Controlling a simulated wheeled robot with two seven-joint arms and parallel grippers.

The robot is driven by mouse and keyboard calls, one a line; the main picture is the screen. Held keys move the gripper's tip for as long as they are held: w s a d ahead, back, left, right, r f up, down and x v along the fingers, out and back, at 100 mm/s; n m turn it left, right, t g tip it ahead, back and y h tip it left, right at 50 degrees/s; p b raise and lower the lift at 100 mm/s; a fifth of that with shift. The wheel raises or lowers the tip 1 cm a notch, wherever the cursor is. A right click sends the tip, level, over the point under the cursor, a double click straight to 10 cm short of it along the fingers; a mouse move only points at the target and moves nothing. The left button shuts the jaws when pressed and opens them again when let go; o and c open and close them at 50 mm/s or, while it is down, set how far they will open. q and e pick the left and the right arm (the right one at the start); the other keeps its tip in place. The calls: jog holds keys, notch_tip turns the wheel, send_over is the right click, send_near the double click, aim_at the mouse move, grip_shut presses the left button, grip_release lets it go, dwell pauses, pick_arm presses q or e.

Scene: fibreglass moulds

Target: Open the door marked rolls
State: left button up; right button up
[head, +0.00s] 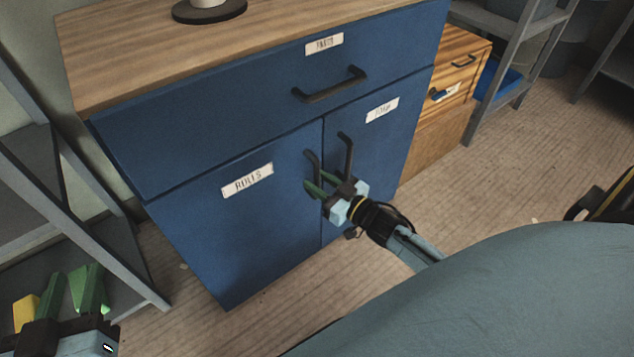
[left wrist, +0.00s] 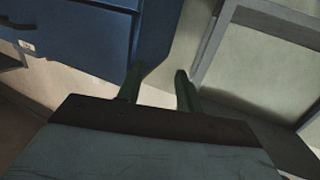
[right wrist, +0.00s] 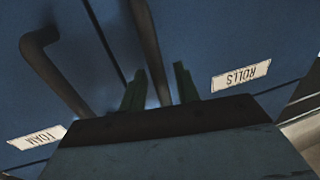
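The blue cabinet door marked ROLLS (head: 220,235) is shut. Its white label (head: 247,180) also shows upside down in the right wrist view (right wrist: 240,76). Its dark upright bar handle (head: 311,160) is near the door's right edge. My right gripper (head: 314,186) is at this handle with its green fingers open. In the right wrist view the handle (right wrist: 147,40) runs down between the two fingers; whether they touch it I cannot tell. My left gripper (head: 70,290) is open and empty at the lower left, apart from the cabinet.
The foam door (head: 385,150) and its handle (head: 346,152) are close beside my right gripper. A drawer (head: 250,110) with a handle is above. A grey shelf (head: 70,235) stands left of the cabinet. Bare floor (head: 490,185) lies to the right.

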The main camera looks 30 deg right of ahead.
jog(key=shift+w+a, duration=0.15)
jog(key=shift+w, duration=0.35)
grip_shut()
